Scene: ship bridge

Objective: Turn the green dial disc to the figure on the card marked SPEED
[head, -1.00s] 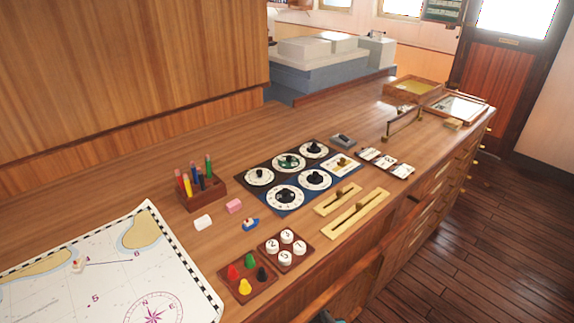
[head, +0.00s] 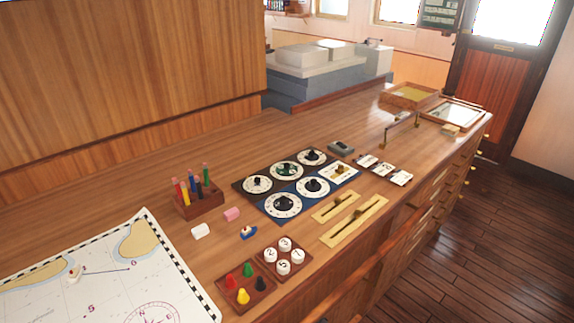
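The green dial disc (head: 287,169) is in the back row of a dark panel, between a black dial (head: 257,184) and another dial (head: 312,157). It has a white figured ring and a dark knob; its figures and setting are too small to read. My gripper is not in view.
Two brass slider plates (head: 353,221) lie in front of the panel. A pen rack (head: 199,197), an eraser-like pink block (head: 232,214), a peg tray (head: 245,288), a numbered-button tray (head: 284,256) and a chart (head: 95,275) lie to the left. A brass-ended rail (head: 401,130) stands behind the cards.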

